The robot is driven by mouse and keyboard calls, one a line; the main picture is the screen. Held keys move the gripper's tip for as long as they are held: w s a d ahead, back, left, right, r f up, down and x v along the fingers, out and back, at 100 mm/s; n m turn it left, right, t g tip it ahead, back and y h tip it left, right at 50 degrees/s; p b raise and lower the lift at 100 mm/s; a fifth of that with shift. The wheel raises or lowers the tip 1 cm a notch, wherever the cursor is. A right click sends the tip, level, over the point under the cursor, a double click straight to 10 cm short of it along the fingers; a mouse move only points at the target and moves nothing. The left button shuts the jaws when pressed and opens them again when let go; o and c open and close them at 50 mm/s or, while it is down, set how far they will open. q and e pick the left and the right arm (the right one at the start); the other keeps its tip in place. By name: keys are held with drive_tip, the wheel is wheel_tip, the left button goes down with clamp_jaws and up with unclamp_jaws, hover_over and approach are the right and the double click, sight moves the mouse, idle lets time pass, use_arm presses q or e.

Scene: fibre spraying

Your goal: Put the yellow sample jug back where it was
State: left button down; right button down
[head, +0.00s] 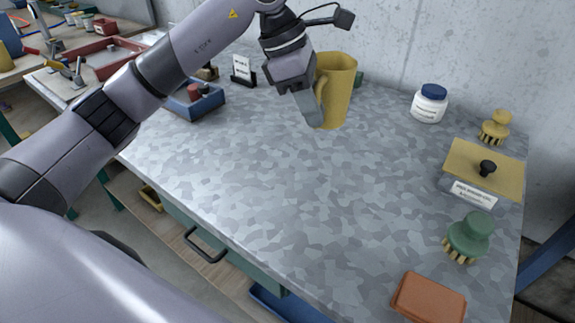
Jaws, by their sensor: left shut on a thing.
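The yellow sample jug (340,88) is upright near the back of the metal-topped table (270,170). My left gripper (312,108) comes in from the upper left and is shut on the jug at its handle side. Its fingers partly cover the handle. I cannot tell whether the jug's base touches the tabletop or hangs just above it. My right gripper does not show.
A blue tray (193,103) and a small sign (243,70) stand at the back left. A white jar with blue lid (430,103), brushes (469,236), a yellow lidded box (484,168) and an orange block (428,298) line the right side. The table's middle is clear.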

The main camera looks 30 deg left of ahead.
sight(321, 81)
use_arm(q)
drive_tip(key=r+n, duration=0.1)
drive_tip(key=n, duration=0.1)
drive_tip(key=w+r+n+t+y+b, duration=0.1)
drive_tip(key=n, duration=0.1)
drive_tip(key=r+n+t, duration=0.1)
drive_tip(key=n, duration=0.2)
drive_tip(key=shift+w+d+r+y, duration=0.3)
drive_tip(key=shift+d+r+y, duration=0.05)
drive_tip(key=shift+r+y, duration=0.05)
drive_tip(key=r+n, duration=0.1)
drive_tip(key=n, duration=0.1)
drive_tip(key=r+n+y+b, duration=0.1)
drive_tip(key=n, duration=0.1)
drive_tip(key=r+n+t+y, duration=0.1)
drive_tip(key=shift+w+d+r+n, duration=0.1)
drive_tip(key=shift+w+d+n, duration=0.1)
drive_tip(key=shift+w+n, duration=0.2)
drive_tip(key=shift+w+d+r+n+y+b, duration=0.1)
drive_tip(key=shift+r+n+y+b, duration=0.5)
drive_tip(key=shift+n, duration=0.5)
drive_tip(key=shift+f, duration=9.85)
drive_tip(key=c, duration=1.1)
unclamp_jaws()
drive_tip(key=shift+o, duration=0.2)
